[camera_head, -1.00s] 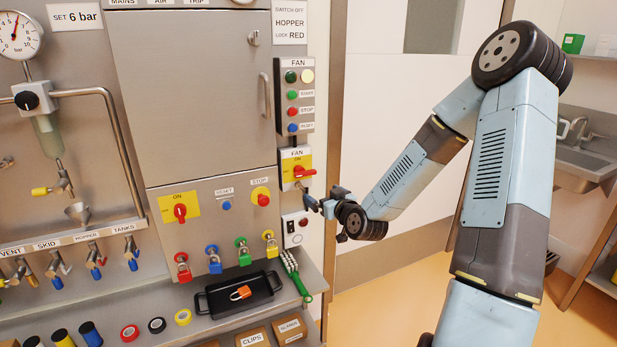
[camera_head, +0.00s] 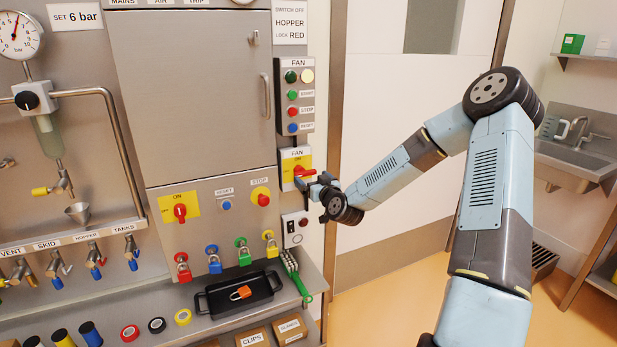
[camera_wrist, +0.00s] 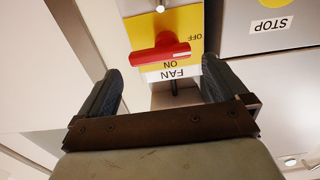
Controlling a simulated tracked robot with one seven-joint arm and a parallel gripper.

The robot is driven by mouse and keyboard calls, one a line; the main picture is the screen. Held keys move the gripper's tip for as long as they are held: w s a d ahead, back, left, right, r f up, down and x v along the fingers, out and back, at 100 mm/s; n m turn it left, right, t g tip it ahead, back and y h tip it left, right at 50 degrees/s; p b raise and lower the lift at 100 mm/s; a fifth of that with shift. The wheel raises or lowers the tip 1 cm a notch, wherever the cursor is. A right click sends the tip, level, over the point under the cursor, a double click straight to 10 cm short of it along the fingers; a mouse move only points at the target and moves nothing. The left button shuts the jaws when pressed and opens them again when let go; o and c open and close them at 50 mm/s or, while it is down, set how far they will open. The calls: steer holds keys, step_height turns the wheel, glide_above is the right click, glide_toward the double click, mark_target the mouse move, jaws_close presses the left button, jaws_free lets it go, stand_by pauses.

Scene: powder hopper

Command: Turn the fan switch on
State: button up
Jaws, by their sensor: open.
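The fan switch has a red handle (camera_head: 304,172) on a yellow plate (camera_head: 291,161), under a FAN label on the panel's right side. In the wrist view the red handle (camera_wrist: 160,54) appears upside down, lying roughly crosswise, with OFF at its right and ON below it. My gripper (camera_head: 318,184) is at the handle's lower right in the head view, partly covering the plate. In the wrist view my gripper (camera_wrist: 161,72) is open, one finger on each side of the handle, with nothing held. Whether a finger touches the handle cannot be told.
A FAN button box (camera_head: 294,95) stands above the switch and a small box with a dark button (camera_head: 294,229) below it. Another red-on-yellow switch (camera_head: 179,210) and several coloured padlocks (camera_head: 214,260) are left. A black tray (camera_head: 240,307) sits on the shelf.

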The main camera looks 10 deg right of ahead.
mark_target(307, 174)
steer(key=shift+x, duration=1.8)
steer(key=c, duration=0.8)
